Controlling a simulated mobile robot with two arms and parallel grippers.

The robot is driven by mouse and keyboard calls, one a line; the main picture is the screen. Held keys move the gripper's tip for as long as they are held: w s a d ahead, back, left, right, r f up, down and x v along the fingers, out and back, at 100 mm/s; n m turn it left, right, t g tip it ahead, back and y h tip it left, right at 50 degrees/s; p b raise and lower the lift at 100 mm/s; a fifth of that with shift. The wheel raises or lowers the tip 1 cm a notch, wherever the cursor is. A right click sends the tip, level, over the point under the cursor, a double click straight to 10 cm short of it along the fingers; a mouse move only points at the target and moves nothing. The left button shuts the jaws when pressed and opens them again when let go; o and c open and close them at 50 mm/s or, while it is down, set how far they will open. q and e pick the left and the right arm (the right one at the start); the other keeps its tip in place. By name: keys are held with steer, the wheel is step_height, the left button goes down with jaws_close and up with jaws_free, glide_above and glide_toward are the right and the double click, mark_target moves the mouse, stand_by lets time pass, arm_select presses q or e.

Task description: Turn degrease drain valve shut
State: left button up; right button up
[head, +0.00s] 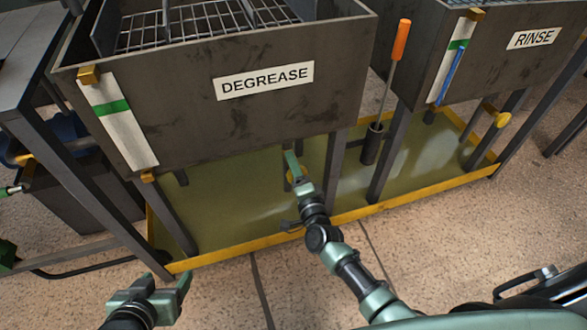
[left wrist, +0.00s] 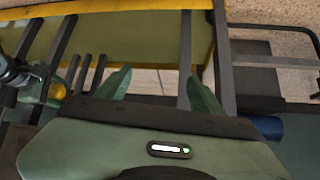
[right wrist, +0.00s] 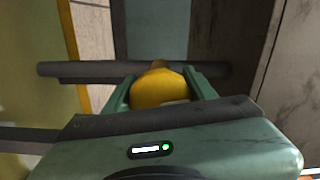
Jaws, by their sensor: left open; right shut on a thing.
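The degrease tank (head: 205,125), a dark grey box with a DEGREASE label (head: 264,80), stands at the upper left in the head view. Its drain valve has a yellow handle (right wrist: 160,88), seen close in the right wrist view beside a dark horizontal pipe (right wrist: 80,69). My right gripper (right wrist: 160,92) is shut on the yellow handle, with one green finger on each side. In the head view my right gripper (head: 294,168) reaches below the tank's front edge and mostly hides the valve. My left gripper (head: 160,290) is open and empty, low at the left, away from the valve.
The rinse tank (head: 475,75) stands at the right with its own yellow valve handle (head: 502,119). A yellow-edged tray (head: 240,246) with greenish liquid lies under the tanks. An orange-handled tool (head: 401,40) stands in a holder between them. Dark frame legs limit side room.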

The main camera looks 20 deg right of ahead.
arm_select(q)
steer(key=shift+w+d+r+t+h, duration=0.15)
steer(key=shift+w+d+r+t, duration=0.1)
steer(key=shift+w+r+t, duration=0.4)
steer(key=shift+w+d+r+t+h, duration=0.15)
steer(key=shift+w+d+r+t, duration=0.2)
steer(key=shift+w, duration=0.4)
arm_select(e)
steer(key=shift+f+m, duration=0.1)
steer(key=shift+m, duration=1)
arm_select(q)
steer(key=shift+a+r, duration=0.1)
arm_select(e)
steer(key=o, duration=1.3)
steer(key=shift+s, duration=0.3)
arm_select(q)
steer(key=s+a+f+g+y+p, duration=0.1)
steer(key=s+a+f+g, duration=0.1)
steer(key=s+f+g, duration=0.2)
steer(key=s, duration=0.2)
steer(key=shift+s+a, duration=0.15)
steer(key=shift+s, duration=0.25)
arm_select(e)
steer(key=s, duration=0.7)
steer(key=shift+s+d, duration=0.1)
steer(key=shift+s, duration=0.05)
arm_select(q)
steer(key=shift+f, duration=0.1)
